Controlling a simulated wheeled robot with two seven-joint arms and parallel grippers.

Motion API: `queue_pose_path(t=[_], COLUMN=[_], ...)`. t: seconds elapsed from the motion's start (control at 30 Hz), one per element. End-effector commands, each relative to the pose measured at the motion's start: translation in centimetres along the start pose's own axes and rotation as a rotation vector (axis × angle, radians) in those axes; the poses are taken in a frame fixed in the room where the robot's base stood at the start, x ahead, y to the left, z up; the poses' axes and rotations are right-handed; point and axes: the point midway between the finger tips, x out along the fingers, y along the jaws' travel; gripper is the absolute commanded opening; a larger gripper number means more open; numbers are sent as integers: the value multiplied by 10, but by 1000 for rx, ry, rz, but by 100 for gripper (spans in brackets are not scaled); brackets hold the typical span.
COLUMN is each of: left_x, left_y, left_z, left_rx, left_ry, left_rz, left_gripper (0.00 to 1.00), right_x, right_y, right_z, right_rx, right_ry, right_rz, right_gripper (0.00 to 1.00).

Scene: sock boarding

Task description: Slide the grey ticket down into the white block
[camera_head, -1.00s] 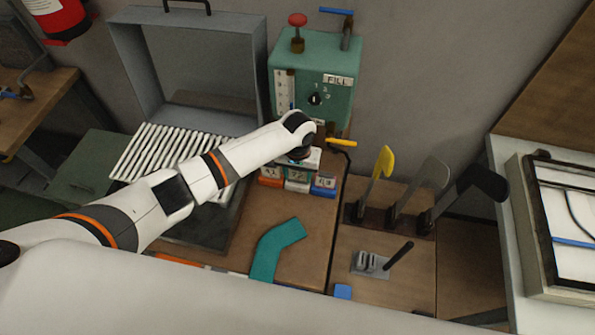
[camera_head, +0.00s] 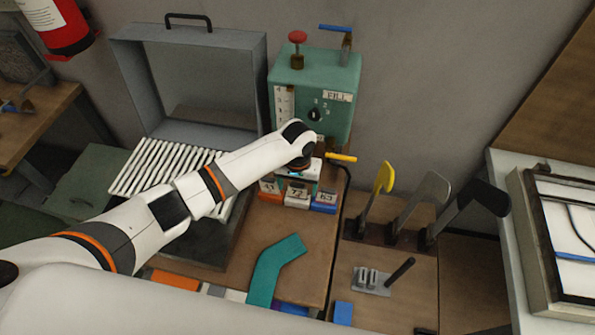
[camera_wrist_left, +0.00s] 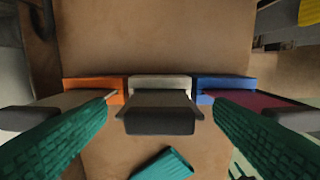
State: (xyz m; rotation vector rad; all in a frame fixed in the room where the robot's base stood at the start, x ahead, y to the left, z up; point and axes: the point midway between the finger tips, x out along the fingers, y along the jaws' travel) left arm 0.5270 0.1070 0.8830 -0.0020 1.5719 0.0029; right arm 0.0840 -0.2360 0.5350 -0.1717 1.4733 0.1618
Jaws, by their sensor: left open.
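The white block (camera_head: 297,198) stands between an orange block (camera_head: 270,193) and a blue block (camera_head: 324,203) on the wooden bench. The wrist view also shows the white block (camera_wrist_left: 160,82). The grey ticket (camera_wrist_left: 160,103) stands upright at the white block there, its dark top edge facing me. I cannot tell how deep it sits. My left gripper (camera_wrist_left: 160,110) is above it, open. Its green ribbed fingers are on either side of the ticket, apart from it. In the head view my wrist hides the ticket. My right gripper is not in view.
Other tickets, one pale (camera_wrist_left: 75,98) and one maroon (camera_wrist_left: 245,99), stand at the orange and blue blocks. A teal angled piece (camera_head: 272,270) lies nearer on the bench. A green fill box (camera_head: 315,95) stands behind. Levers (camera_head: 384,178) are at the right.

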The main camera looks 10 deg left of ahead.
Motion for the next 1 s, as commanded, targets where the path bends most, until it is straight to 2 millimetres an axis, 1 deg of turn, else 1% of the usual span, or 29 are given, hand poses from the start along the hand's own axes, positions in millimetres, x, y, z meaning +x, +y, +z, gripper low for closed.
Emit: queue_pose_path(t=[0.03,0.2,0.3,0.4,0.5,0.6,1.0], left_x=[-12,-49,-67,-80,-89,-92,-92], left_y=[-1,0,0,0,0,0,0], left_z=[1,2,1,1,1,0,0], left_rx=[1,0,1,1,0,0,0], left_ry=[-5,-5,-5,-3,-2,-1,-1], left_rz=[-3,-2,-2,-1,-1,0,0], left_gripper=[76,76,76,76,76,76,76], right_x=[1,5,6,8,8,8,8], right_y=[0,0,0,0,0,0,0], right_z=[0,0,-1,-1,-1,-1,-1], right_rx=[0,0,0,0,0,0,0], right_ry=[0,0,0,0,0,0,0], right_rz=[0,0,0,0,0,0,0], right_gripper=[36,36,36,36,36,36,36])
